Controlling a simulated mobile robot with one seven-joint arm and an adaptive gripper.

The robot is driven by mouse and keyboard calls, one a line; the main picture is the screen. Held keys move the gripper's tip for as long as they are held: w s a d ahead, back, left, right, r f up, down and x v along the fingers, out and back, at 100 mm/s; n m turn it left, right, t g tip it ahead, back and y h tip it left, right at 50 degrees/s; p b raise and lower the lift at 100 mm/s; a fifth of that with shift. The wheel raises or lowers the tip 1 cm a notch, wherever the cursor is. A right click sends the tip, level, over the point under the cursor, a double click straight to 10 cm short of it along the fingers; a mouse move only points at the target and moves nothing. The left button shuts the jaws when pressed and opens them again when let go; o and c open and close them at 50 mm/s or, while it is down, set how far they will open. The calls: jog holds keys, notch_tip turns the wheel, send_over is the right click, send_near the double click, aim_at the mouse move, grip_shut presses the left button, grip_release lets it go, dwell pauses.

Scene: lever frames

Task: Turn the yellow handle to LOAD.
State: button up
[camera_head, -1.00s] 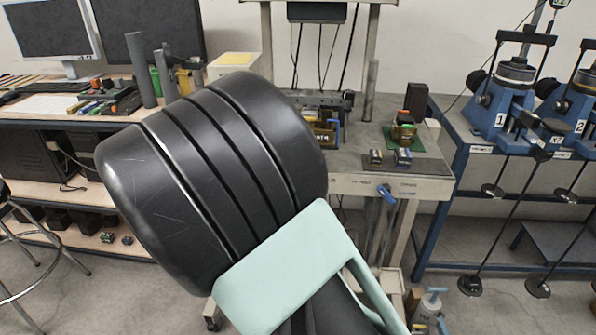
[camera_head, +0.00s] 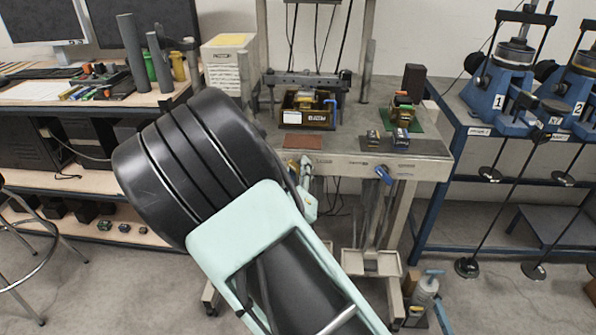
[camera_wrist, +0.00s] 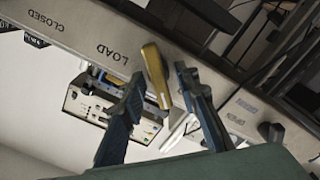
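The lettering appears upside down there. My gripper (camera_wrist: 160,73) is open, with one blue-grey finger on each side of the handle.
A blue handle (camera_head: 384,175) hangs from the front of the bench (camera_head: 345,163), right of my gripper. A bin (camera_head: 306,117) and small parts stand on top. A blue rack (camera_head: 447,187) with machines stands at the right.

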jog(key=shift+w, duration=0.1)
jog(key=shift+c, duration=0.6)
grip_shut()
jog(key=shift+b, duration=0.3)
jog(key=m+b, duration=0.2)
jog(key=m, duration=0.1)
jog(key=shift+f+b, duration=0.1)
jog(key=shift+b, duration=0.25)
jog(key=m+b, duration=0.3)
jog(key=shift+d+m+b, duration=0.15)
jog(key=shift+m+b, duration=0.15)
jog(key=shift+b, duration=0.1)
jog(key=m+b, duration=0.6)
jog(key=b, duration=0.1)
jog(key=shift+d+b, duration=0.2)
jog(key=shift+b, duration=0.1)
jog(key=m+b, duration=0.4)
jog(key=m, duration=0.1)
jog(key=shift+d, duration=0.1)
jog(key=shift+m, duration=0.3)
